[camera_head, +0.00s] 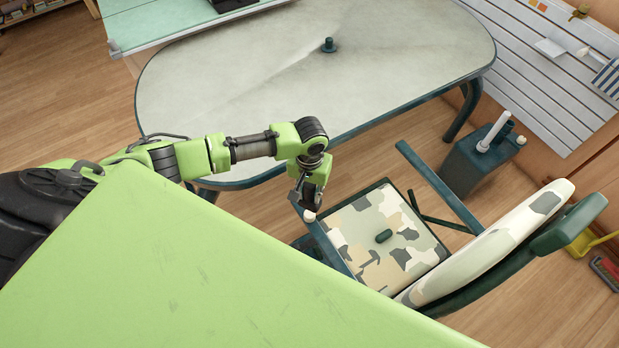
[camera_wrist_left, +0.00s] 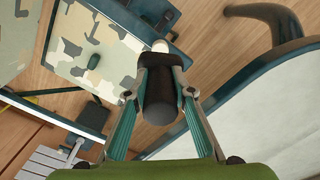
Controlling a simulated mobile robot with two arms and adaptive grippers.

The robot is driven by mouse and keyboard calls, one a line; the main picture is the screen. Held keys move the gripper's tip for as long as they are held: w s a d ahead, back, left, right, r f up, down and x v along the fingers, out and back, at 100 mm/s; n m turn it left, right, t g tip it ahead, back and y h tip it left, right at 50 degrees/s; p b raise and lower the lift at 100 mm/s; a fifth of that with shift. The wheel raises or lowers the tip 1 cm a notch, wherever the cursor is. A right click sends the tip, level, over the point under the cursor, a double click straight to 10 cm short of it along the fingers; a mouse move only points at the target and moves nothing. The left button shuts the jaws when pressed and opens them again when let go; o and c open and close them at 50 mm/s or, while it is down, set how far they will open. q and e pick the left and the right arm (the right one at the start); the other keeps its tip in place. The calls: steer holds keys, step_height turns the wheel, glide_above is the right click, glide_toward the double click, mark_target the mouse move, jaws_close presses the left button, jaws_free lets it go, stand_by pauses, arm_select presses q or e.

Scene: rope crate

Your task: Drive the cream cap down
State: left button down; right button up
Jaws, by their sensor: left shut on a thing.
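My left gripper (camera_head: 309,192) points down beside the chair's near armrest. In the left wrist view its fingers (camera_wrist_left: 161,88) are shut on a dark cylinder (camera_wrist_left: 160,103). A small cream piece (camera_head: 309,216) shows just below the gripper, close to the armrest (camera_head: 327,246). In the wrist view the cream piece (camera_wrist_left: 160,46) lies at the far end of the dark cylinder. I cannot tell whether it is joined to the cylinder or only touched by it. My right gripper is not in view.
A camouflage chair seat (camera_head: 365,225) with a dark green oval piece (camera_head: 383,236) is right of the gripper. A grey table (camera_head: 240,90) stands behind the arm. A dark green box (camera_head: 467,167) with a white tube (camera_head: 494,132) and a small cream knob (camera_head: 521,141) stands at right.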

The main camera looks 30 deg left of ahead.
arm_select(q)
steer(key=shift+f, duration=0.2)
step_height(320, 180, down, 6)
steer(key=b, duration=0.3)
steer(key=shift+f, duration=0.15)
step_height(320, 180, up, 6)
steer(key=p, duration=0.6)
steer(key=shift+r+p, duration=0.25)
steer(key=shift+p, duration=0.1)
steer(key=shift+f, duration=0.15)
